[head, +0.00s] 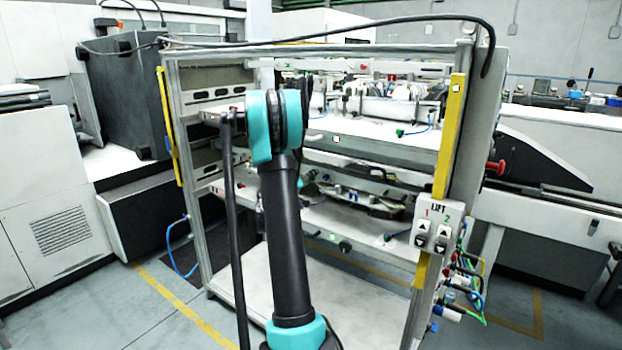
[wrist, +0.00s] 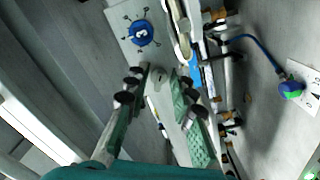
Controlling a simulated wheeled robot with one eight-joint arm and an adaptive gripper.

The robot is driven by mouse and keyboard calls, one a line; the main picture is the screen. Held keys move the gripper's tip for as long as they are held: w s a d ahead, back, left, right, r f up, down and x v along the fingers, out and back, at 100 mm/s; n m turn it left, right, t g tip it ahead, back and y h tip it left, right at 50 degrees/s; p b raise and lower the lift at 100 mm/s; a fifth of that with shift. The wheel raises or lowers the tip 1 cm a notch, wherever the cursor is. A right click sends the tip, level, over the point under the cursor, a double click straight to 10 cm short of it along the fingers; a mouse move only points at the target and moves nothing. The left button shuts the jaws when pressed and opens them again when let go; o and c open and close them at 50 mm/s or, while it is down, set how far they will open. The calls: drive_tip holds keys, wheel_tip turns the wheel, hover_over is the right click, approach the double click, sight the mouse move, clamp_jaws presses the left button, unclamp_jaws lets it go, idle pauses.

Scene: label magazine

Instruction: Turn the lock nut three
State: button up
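In the wrist view a round blue knob (wrist: 141,32) with a pale mark like a 3 or an 8 sits on a light plate (wrist: 118,22), ringed by small dark marks. It looks like the lock nut. My gripper (wrist: 159,75) is open. Its two fingers are apart and point toward the top of the view, with the knob beyond the fingertips and not touched. A pale strip shows between and behind the fingers. In the head view my arm (head: 286,240) reaches into the rack and hides my gripper and the knob.
A green-and-blue knob (wrist: 291,88) on a white plate lies at the right, with a blue hose. Pale bars and fittings run close to the right finger. The rack has yellow-striped posts (head: 451,125) and a lift switch box (head: 436,235).

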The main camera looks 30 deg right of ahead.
drive_tip(key=shift+a, duration=0.15)
drive_tip(key=v, duration=1.1)
drive_tip(key=shift+s+a, duration=0.2)
drive_tip(key=shift+a, duration=0.1)
drive_tip(key=s+a+f+g+y, duration=0.1)
drive_tip(key=s+a+f+y, duration=0.4)
drive_tip(key=s+a, duration=0.4)
drive_tip(key=s+a+f+n+y, duration=0.1)
drive_tip(key=s+a+f+y, duration=0.4)
drive_tip(key=s+a, duration=0.5)
drive_tip(key=s+a+f+g+y, duration=0.1)
drive_tip(key=s+a+f+y, duration=0.4)
drive_tip(key=s+a, duration=0.4)
drive_tip(key=shift+s+a+f+n+g+y, duration=0.3)
drive_tip(key=shift+s+a+n+y, duration=0.1)
drive_tip(key=shift+a+y, duration=0.55)
